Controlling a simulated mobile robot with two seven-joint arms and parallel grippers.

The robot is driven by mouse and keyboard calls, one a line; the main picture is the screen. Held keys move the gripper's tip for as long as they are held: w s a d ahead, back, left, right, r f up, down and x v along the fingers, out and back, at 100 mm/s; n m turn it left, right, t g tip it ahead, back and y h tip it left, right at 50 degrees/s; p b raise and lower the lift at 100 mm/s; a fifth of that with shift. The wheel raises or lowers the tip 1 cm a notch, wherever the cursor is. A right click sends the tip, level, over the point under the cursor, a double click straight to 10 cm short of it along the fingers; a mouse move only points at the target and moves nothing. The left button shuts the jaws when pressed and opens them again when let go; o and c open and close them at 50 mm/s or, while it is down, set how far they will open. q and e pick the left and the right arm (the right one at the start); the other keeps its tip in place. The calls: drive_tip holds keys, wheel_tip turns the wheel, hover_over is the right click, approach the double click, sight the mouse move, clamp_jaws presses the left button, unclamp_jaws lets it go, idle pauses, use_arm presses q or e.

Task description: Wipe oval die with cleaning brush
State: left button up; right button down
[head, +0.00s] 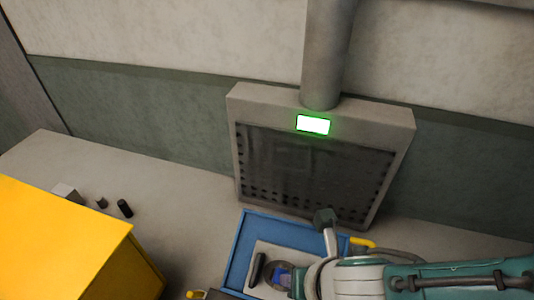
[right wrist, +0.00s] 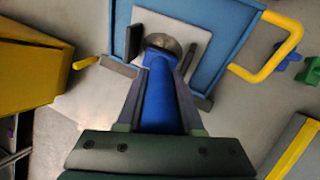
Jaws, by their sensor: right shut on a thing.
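The cleaning brush shows as a blue handle (right wrist: 160,105) in the right wrist view, between the two fingers of my right gripper (right wrist: 163,75), which is shut on it. The brush points away from the wrist toward the oval die (right wrist: 165,41), a grey-brown metal ring on a pale plate. The brush's far end overlaps the die's near edge; I cannot tell whether it touches. In the head view the die (head: 273,281) is partly covered by a bit of blue and by my right arm. My left gripper is in neither view.
A blue tray (head: 233,270) with yellow handles (right wrist: 275,62) surrounds the plate. Dark bars (head: 258,269) stand on the plate. A yellow box (head: 60,235) is at left, with small dark objects (head: 124,208) behind it. A grey panel unit with a green light (head: 313,125) stands behind the tray.

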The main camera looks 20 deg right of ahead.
drive_tip(key=shift+s+a+f+b, duration=0.2)
drive_tip(key=shift+s+a+f, duration=0.3)
drive_tip(key=shift+s, duration=0.1)
drive_tip(key=shift+s+a+f+b, duration=0.2)
drive_tip(key=shift+s+a+f, duration=0.2)
drive_tip(key=shift+s, duration=0.2)
drive_tip(key=shift+w+d+r+p, duration=0.2)
drive_tip(key=shift+w+d+r, duration=0.1)
drive_tip(key=shift+w+d, duration=0.15)
drive_tip(key=shift+w+d+r+p, duration=0.15)
drive_tip(key=shift+w+d+r, duration=0.15)
drive_tip(key=shift+w, duration=0.25)
drive_tip(key=shift+w+d+r, duration=0.35)
drive_tip(key=shift+w+d, duration=0.15)
drive_tip(key=shift+w, duration=0.05)
drive_tip(key=shift+w+d+r+p, duration=0.2)
drive_tip(key=shift+w+d+r, duration=0.25)
drive_tip(key=shift+w, duration=0.15)
drive_tip(key=shift+w+d+r+p, duration=0.2)
drive_tip(key=shift+w+d+r, duration=0.2)
drive_tip(key=shift+w, duration=0.2)
